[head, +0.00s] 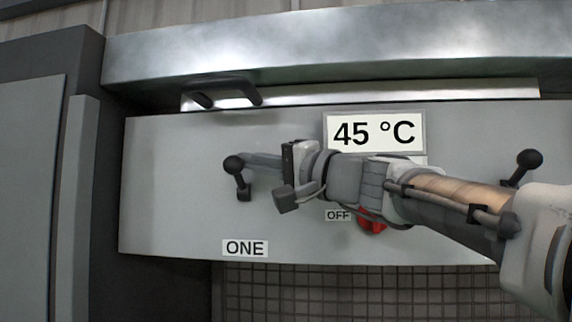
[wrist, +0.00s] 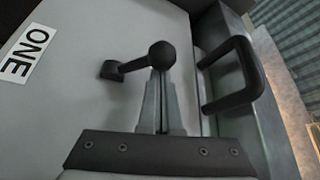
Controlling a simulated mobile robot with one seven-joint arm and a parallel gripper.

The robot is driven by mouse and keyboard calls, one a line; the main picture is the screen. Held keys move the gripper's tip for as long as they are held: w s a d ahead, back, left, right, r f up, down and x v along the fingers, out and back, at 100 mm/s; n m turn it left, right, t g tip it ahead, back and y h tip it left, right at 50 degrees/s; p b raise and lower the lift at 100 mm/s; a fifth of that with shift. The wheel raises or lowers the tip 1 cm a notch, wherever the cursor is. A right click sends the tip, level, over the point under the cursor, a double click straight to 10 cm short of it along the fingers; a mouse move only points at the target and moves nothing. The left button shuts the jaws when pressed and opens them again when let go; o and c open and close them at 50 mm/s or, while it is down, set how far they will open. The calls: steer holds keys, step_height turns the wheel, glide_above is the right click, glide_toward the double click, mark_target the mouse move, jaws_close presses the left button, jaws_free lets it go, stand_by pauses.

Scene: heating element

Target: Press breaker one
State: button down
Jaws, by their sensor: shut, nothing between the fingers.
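Breaker one is a black lever with a ball knob (head: 233,165) on the grey panel, above the label ONE (head: 245,248). Its knob is higher than its base in the head view. In the wrist view the knob (wrist: 161,54) is right at my fingertips, and the label ONE (wrist: 27,53) is at the upper left. My gripper (head: 249,159) is shut and empty, reaching in from the right with its fingertips beside the knob. The shut fingers (wrist: 160,82) also show in the wrist view. I cannot tell whether they touch the knob.
A black handle (head: 228,88) sticks out above the lever. A display reading 45 °C (head: 375,133), an OFF label (head: 338,215) and a red knob (head: 371,222) partly hidden by my arm are to the right. Another black lever (head: 527,162) is at the far right.

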steer(key=shift+s+f+b, duration=0.1)
steer(key=shift+f+b, duration=0.1)
steer(key=shift+b, duration=0.4)
steer(key=shift+s+f+n+y+b, duration=0.15)
steer(key=shift+f+n+y+b, duration=0.15)
steer(key=shift+n+b, duration=0.7)
steer(key=shift+b, duration=0.7)
steer(key=f+n+g+y+b, duration=0.2)
steer(key=n+b, duration=0.3)
steer(key=b, duration=0.1)
steer(key=f+n+g+y+b, duration=0.2)
steer(key=n+g+b, duration=0.1)
steer(key=n+b, duration=0.2)
steer(key=s+f+n+g+y+b, duration=0.1)
steer(key=f+n+g+y+b, duration=0.1)
steer(key=n+b, duration=0.4)
steer(key=shift+s+a+f+g+y+b, duration=0.1)
steer(key=shift+f+g+y+b, duration=0.15)
steer(key=shift+b, duration=1.45)
steer(key=shift+f, duration=0.1)
